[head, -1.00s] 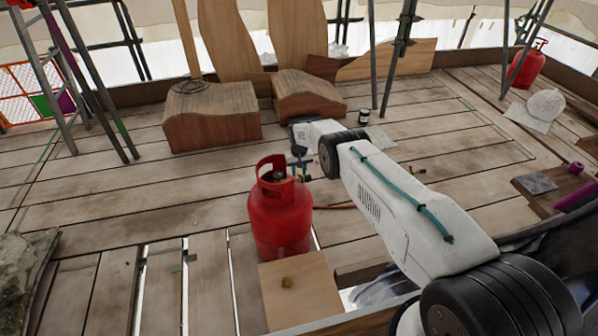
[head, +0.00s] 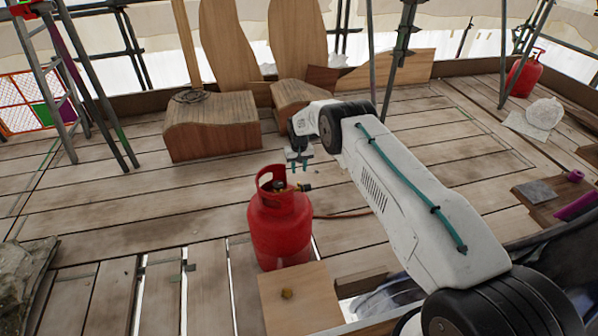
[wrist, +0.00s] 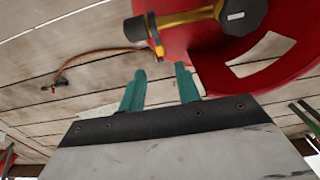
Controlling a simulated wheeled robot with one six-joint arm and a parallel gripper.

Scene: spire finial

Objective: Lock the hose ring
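The red gas cylinder (head: 279,232) stands upright on the planks. Its valve has a black knob (wrist: 244,14) and a yellow-brass outlet (wrist: 187,17) in the wrist view. In the head view the brass fitting (head: 303,187) points right. An orange hose (wrist: 100,55) reaches towards it; I cannot tell whether they join. My gripper (head: 299,167) is above and slightly right of the valve. Its teal fingers (wrist: 159,80) are apart and empty, with the ring just beyond them in the picture.
The cylinder's red collar (wrist: 215,72) is close to the right finger. Carved wooden blocks (head: 211,130) stand behind. Gaps between planks show at the lower left.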

